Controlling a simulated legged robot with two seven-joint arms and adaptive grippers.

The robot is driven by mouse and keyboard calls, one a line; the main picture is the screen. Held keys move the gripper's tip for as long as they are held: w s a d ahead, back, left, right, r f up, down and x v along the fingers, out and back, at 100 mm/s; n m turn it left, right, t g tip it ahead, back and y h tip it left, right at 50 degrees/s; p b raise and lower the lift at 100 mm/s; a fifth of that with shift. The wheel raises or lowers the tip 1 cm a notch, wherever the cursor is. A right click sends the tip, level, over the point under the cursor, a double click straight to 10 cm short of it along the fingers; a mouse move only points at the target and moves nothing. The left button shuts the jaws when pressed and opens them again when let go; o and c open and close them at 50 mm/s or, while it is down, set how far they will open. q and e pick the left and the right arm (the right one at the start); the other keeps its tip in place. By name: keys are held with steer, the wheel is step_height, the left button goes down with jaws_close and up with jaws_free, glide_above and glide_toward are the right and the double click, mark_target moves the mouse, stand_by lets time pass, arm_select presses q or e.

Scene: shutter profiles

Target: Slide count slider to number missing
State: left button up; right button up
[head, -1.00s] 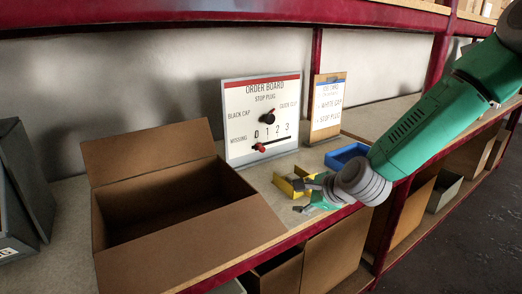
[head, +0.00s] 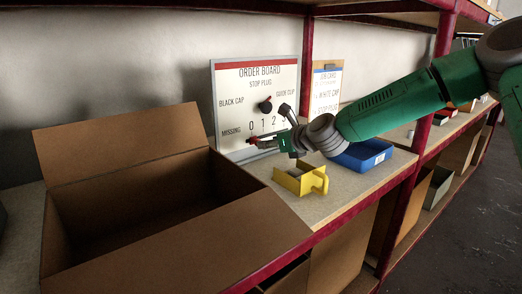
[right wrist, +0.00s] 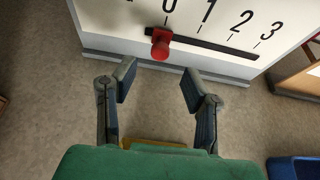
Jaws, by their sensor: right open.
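The order board (head: 232,84) stands upright against the back wall, with a "MISSING" scale from 0 to 3. The count slider's red knob (right wrist: 161,42) sits at the left end of its dark slot (right wrist: 215,46), by the 0; the knob also shows in the head view (head: 250,140). My right gripper (head: 273,127) is in front of the lower board and partly covers the scale. In the right wrist view my right gripper (right wrist: 157,80) is open and empty, its fingertips spread just short of the knob, apart from it. My left gripper is not in view.
A black dial knob (head: 266,105) is above the scale. A job card (head: 327,82) stands right of the board. A yellow bin (head: 301,181) and a blue bin (head: 362,157) lie below my right arm. An open cardboard box (head: 150,205) takes up the left.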

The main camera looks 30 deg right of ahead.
steer(key=shift+b+x, duration=0.5)
steer(key=shift+x, duration=1.85)
jaws_close()
steer(key=d, duration=0.9)
steer(key=shift+w+d, duration=0.2)
steer(key=shift+w, duration=0.15)
steer(key=shift+a, duration=0.15)
jaws_free()
steer(key=shift+a, duration=0.1)
